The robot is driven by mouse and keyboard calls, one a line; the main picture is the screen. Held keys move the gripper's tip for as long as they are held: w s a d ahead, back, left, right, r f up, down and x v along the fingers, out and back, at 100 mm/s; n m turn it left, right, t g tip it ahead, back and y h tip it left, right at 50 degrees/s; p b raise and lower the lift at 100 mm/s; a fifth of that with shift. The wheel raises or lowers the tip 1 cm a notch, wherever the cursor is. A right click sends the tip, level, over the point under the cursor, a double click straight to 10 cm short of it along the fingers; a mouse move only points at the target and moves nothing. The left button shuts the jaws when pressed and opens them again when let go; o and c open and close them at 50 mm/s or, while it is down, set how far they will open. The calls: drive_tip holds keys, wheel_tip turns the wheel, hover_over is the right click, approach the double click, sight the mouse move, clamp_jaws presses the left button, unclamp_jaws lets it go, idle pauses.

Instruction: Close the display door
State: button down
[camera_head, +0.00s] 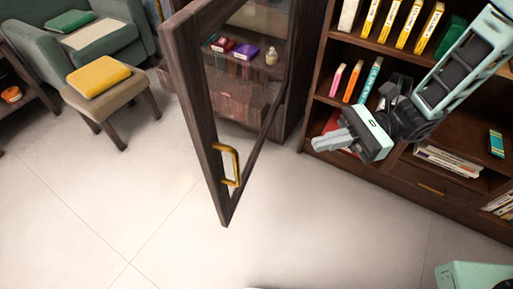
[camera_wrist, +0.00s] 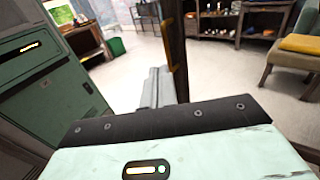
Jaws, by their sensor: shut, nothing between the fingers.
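The display door (camera_head: 200,100), a dark wood frame with a glass pane, stands open, swung out from the cabinet (camera_head: 300,75) toward the camera. A brass handle (camera_head: 236,165) is on its lower free end. My gripper (camera_head: 318,144) is shut and empty, to the right of the door and apart from it in the head view. In the wrist view my gripper's fingers (camera_wrist: 157,85) point forward. The dark door frame (camera_wrist: 178,50) stands upright just beyond them, with the brass handle (camera_wrist: 168,45) on its left side. Contact with the door cannot be told there.
A bookshelf (camera_head: 318,100) with books stands behind my arm at right. A stool (camera_head: 118,98) with a yellow cushion (camera_head: 98,75) and a green armchair (camera_head: 75,40) are at upper left. The pale floor (camera_head: 130,210) in front of the door is clear.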

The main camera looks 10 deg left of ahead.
drive_tip(key=w+x, duration=0.1)
drive_tip(key=x, duration=1.2)
drive_tip(key=shift+a+m+t, duration=0.3)
drive_tip(key=shift+a, duration=0.2)
drive_tip(key=shift+s+a, duration=0.15)
